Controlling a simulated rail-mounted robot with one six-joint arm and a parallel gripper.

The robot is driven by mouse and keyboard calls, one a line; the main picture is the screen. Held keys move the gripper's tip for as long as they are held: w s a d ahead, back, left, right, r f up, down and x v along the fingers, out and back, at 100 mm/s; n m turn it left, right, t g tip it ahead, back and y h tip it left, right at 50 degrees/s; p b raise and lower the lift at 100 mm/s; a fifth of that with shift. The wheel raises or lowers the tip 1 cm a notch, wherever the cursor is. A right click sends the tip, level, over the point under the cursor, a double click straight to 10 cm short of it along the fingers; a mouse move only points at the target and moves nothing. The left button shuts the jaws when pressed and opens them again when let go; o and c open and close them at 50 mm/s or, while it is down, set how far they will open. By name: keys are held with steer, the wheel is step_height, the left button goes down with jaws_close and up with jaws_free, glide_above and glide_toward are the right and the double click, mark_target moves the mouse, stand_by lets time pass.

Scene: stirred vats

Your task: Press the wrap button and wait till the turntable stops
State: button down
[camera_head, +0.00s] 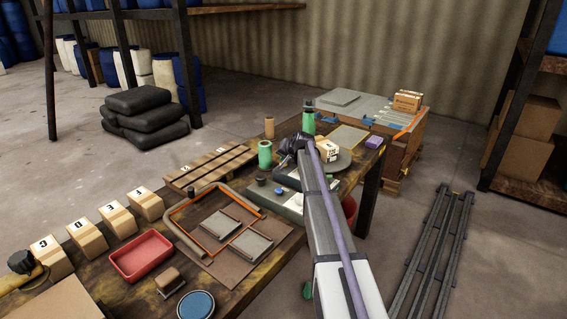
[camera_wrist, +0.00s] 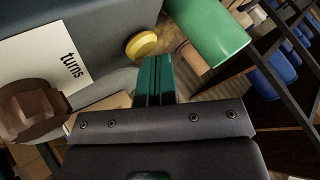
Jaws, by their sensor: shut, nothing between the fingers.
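The turntable (camera_head: 343,167) is a grey disc at the far right of the workbench, with a small labelled carton (camera_head: 328,150) on it. In the wrist view my gripper (camera_wrist: 153,62) has its green fingers together and empty. A round yellow button (camera_wrist: 142,45) lies just beyond and slightly left of the fingertips; contact cannot be told. It sits at the edge of a grey housing, near a white label (camera_wrist: 45,55) reading "turns" and a brown knob (camera_wrist: 32,108). No wrap wording is readable. In the head view my arm hides part of the turntable area and the fingers are unclear.
A green roll (camera_head: 265,155) stands left of my gripper, and a green bottle (camera_head: 308,118) behind it. A low grey box with knobs (camera_head: 290,205) lies beside my arm.

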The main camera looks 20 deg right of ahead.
steer(key=shift+r, duration=0.15)
steer(key=shift+r+p, duration=0.85)
steer(key=shift+p, duration=0.15)
steer(key=shift+r, duration=0.1)
